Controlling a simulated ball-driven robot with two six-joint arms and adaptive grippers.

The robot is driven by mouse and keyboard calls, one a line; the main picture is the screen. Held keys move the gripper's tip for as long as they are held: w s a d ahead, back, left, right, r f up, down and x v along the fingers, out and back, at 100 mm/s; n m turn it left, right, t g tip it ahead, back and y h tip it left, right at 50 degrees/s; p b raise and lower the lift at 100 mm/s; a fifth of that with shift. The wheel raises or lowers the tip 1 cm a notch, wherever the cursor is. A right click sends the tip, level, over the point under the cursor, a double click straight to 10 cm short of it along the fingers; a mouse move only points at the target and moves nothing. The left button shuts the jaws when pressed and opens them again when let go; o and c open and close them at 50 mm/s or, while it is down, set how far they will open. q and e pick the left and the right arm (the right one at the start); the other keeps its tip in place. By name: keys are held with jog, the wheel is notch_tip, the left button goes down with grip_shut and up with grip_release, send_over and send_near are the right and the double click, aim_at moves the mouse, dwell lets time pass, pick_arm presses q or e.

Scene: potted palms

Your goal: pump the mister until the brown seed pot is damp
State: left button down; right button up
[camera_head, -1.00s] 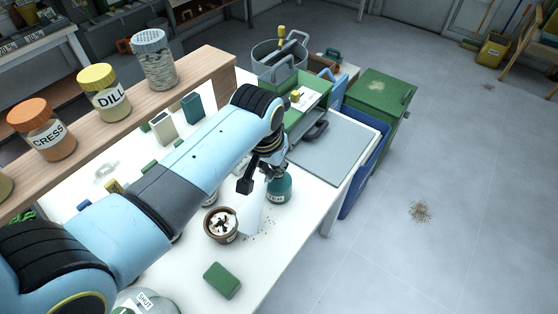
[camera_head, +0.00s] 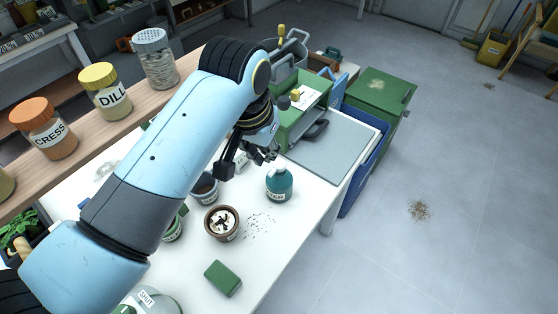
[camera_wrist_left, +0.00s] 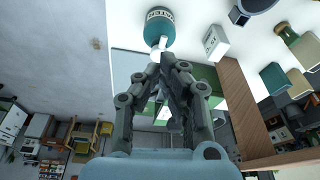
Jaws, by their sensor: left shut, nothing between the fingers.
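The mister is a teal bottle (camera_head: 279,185) standing upright on the white table. Its pale nozzle shows in the left wrist view, where the bottle (camera_wrist_left: 159,30) lies just beyond the fingertips. The brown seed pot (camera_head: 234,231) stands left of and nearer than the mister, with a dark and white patterned top. I cannot tell whether it is damp. My left gripper (camera_head: 268,156) is shut and empty, just above and behind the mister's top. The shut fingers also show in the left wrist view (camera_wrist_left: 168,64). My right gripper is out of view.
Dark specks (camera_head: 259,225) lie on the table beside the pot. A green block (camera_head: 222,279) lies near the front edge. A grey pot (camera_head: 205,188) stands behind the seed pot. Seed jars (camera_head: 104,92) stand on the wooden shelf. A grey tray (camera_head: 325,152) lies at the far end.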

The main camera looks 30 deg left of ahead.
pick_arm(q)
jog(key=shift+v, duration=1.6)
dwell(0.5)
jog(key=n+g, duration=0.2)
send_near(279, 164)
jog(key=shift+s, duration=0.25)
jog(key=shift+w+a+f, duration=0.1)
jog(key=shift+w+f, duration=0.1)
jog(key=shift+f, duration=1.5)
jog(key=shift+w+f, duration=0.2)
jog(key=shift+f, duration=1.55)
jog(key=shift+f, duration=0.1)
